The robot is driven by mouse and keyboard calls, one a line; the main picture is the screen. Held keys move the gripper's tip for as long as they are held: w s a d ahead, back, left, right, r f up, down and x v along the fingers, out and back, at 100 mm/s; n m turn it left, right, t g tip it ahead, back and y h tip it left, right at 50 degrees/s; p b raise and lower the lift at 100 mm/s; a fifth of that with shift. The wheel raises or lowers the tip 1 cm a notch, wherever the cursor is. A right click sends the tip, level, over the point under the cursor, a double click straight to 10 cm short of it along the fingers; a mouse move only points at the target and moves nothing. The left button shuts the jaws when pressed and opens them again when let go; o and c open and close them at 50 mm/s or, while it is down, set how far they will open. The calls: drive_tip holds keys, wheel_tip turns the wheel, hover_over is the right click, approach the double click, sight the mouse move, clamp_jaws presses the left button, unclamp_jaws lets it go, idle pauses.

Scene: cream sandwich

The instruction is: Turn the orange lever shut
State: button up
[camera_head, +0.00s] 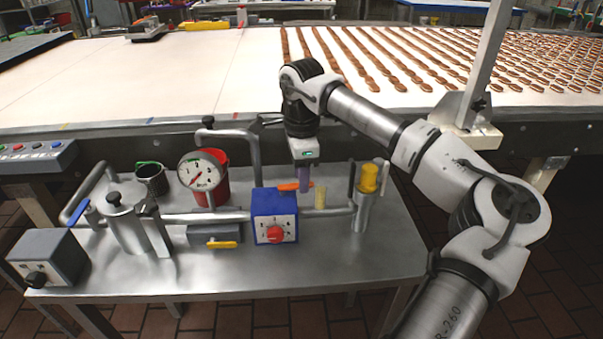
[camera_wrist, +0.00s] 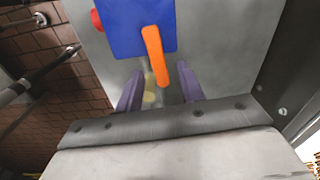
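The orange lever (camera_head: 288,187) sits at the top of a blue box (camera_head: 262,207) that has a red knob (camera_head: 275,233) on its white front. In the wrist view the lever (camera_wrist: 154,50) runs from the blue box (camera_wrist: 116,28) down toward my gripper. My gripper (camera_head: 305,186) points down at the lever's right end. In the wrist view its two purple fingers (camera_wrist: 160,84) are apart, one on each side of the lever's free end, with gaps on both sides. I cannot tell how deep the lever sits between them.
Pipes and a pressure gauge (camera_head: 200,173) stand to the left, by a red container (camera_head: 217,190). A yellow-topped cylinder (camera_head: 369,178) stands close on the right. A yellow lever (camera_head: 222,244) and a blue lever (camera_head: 77,212) are further left. The table's right front (camera_head: 385,255) is clear.

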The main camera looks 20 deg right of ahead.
drive_tip(key=shift+f, duration=0.3)
clamp_jaws()
drive_tip(key=shift+w+n, duration=0.1)
drive_tip(key=shift+n, duration=0.2)
drive_tip(key=shift+w+a+r+n+p, duration=0.1)
drive_tip(key=shift+w+a+n+p, duration=0.55)
drive_tip(key=shift+n, duration=2.1)
drive_tip(key=shift+w+a+f+n+p, duration=0.2)
drive_tip(key=shift+w+n, duration=0.7)
drive_tip(key=shift+n, duration=1.8)
drive_tip(key=shift+w+a+r+n+p, duration=0.2)
drive_tip(key=shift+w+a+n+p, duration=0.4)
drive_tip(key=shift+n, duration=2.15)
drive_tip(key=shift+w, duration=0.2)
